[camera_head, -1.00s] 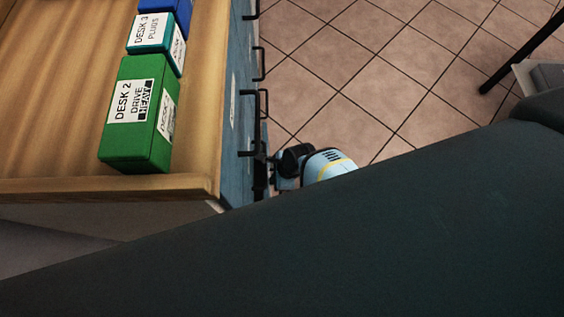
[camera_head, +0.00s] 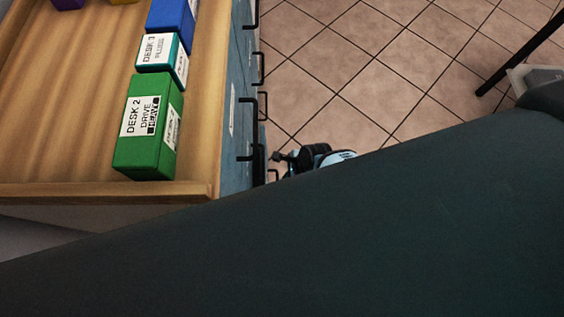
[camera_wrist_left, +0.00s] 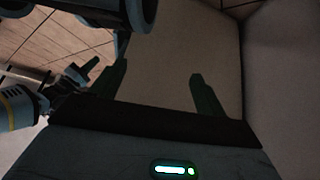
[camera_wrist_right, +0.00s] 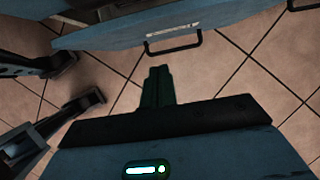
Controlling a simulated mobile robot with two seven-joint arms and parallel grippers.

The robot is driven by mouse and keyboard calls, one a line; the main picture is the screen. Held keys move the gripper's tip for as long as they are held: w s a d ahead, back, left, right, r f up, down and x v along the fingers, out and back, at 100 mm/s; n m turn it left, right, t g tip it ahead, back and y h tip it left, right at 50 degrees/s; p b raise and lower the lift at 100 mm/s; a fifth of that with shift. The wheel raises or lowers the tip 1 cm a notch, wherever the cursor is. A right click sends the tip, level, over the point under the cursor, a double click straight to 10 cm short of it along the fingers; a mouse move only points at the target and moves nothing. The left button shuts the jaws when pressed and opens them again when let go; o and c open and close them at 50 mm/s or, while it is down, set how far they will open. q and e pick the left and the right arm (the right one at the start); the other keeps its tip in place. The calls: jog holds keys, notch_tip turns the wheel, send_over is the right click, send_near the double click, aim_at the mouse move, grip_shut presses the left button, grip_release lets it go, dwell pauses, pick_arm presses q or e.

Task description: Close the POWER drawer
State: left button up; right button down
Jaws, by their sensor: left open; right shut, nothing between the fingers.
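A blue drawer cabinet (camera_head: 237,120) with several black bar handles runs down its side in the head view. In the right wrist view a blue drawer front (camera_wrist_right: 130,32) carries a white label and a black handle (camera_wrist_right: 188,46); the label is too small to read, so I cannot tell whether it is POWER. My right gripper (camera_wrist_right: 158,72) is shut and empty, its tips just below that front in the picture; contact is unclear. My left gripper (camera_wrist_left: 160,85) is open and empty before a plain beige surface. A gripper and wrist (camera_head: 292,158) show partly behind my dark arm near the lower handles.
The tiled floor (camera_head: 370,70) right of the cabinet is mostly open. A dark leg (camera_head: 520,50) stands at upper right.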

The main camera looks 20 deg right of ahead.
pick_arm(q)
jog(key=r+p, duration=0.1)
jog(key=s+r+p, duration=0.1)
jog(key=r+p, duration=0.1)
jog(key=shift+r, duration=0.1)
pick_arm(e)
jog(key=w+v, duration=0.1)
jog(key=v, duration=0.5)
pick_arm(q)
jog(key=c, duration=1.2)
grip_shut()
pick_arm(e)
jog(key=s+d+n+t+h, duration=0.1)
jog(key=s+d+n+t, duration=0.2)
jog(key=s+n, duration=1.2)
pick_arm(q)
jog(key=shift+w, duration=0.2)
pick_arm(e)
jog(key=s+d+r+n+t+h, duration=0.1)
jog(key=s+d+r+n+t, duration=0.1)
jog(key=s+r+n, duration=0.6)
jog(key=s+d+r, duration=0.1)
jog(key=s+r, duration=0.4)
jog(key=s, duration=0.3)
jog(key=shift+r, duration=0.25)
jog(key=shift+s+d, duration=0.15)
